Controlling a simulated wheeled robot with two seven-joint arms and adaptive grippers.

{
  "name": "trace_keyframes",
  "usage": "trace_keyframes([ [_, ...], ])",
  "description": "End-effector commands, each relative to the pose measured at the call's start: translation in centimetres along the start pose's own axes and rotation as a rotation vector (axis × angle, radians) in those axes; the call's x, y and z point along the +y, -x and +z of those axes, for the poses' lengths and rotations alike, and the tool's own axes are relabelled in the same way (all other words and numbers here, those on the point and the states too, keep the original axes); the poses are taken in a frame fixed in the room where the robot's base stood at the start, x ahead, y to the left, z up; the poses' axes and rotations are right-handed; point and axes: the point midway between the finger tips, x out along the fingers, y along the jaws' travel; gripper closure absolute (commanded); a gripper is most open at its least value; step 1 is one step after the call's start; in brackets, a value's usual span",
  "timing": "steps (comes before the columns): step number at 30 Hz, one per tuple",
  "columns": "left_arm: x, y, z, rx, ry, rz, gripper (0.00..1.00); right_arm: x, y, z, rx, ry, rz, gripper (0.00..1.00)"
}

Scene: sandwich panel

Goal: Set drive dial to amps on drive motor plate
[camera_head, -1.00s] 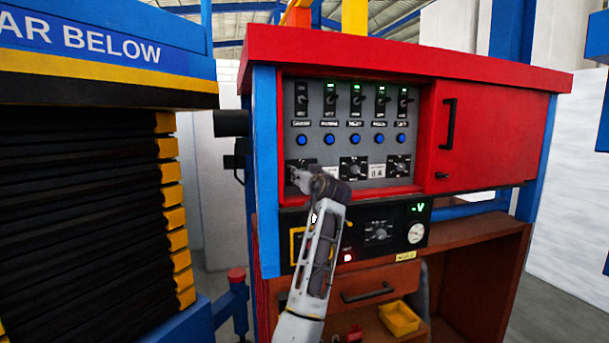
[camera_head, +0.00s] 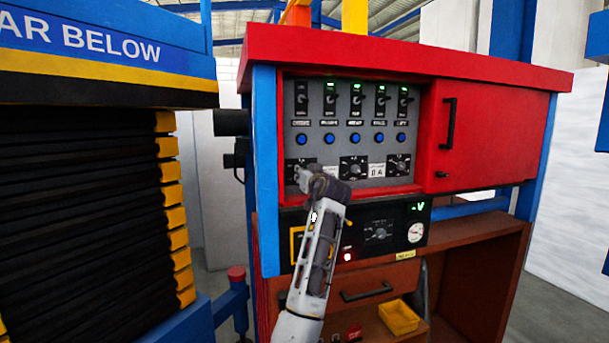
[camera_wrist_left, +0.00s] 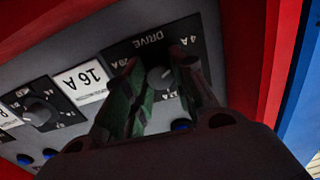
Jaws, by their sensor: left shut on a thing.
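The drive motor plate (camera_wrist_left: 140,42), marked DRIVE, is black with white markings and shows upside down in the left wrist view. Its drive dial (camera_wrist_left: 160,77) is a small grey knob between the fingers of my left gripper (camera_wrist_left: 162,88), which is shut on it. The dial's exact pointer setting is hard to read. A white label reading 16 A (camera_wrist_left: 82,82) sits beside the plate. In the head view my left gripper (camera_head: 306,178) is at the lower left of the grey panel and covers part of the plate (camera_head: 296,166). My right gripper is not in view.
The grey panel (camera_head: 325,115) holds several switches and blue buttons, with two more dial plates (camera_head: 353,168) (camera_head: 398,166) to the right. A red cabinet door (camera_head: 490,140) is beside it. A black meter unit (camera_head: 380,235) and an open drawer area lie below.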

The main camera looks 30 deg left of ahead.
Motion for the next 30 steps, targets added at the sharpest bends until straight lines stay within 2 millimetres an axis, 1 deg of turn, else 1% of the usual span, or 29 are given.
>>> trace_keyframes([
  [5, 0.0, 0.0, -0.1, -0.001, -0.082, 0.000, 0.98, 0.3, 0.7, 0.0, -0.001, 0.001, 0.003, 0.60],
  [11, 0.0, 0.0, -0.2, 0.000, -0.224, 0.001, 0.98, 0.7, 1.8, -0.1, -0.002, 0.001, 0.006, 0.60],
  [30, 0.0, 0.0, -0.3, -0.001, -0.813, 0.001, 0.98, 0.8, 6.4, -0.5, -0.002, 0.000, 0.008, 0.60],
])
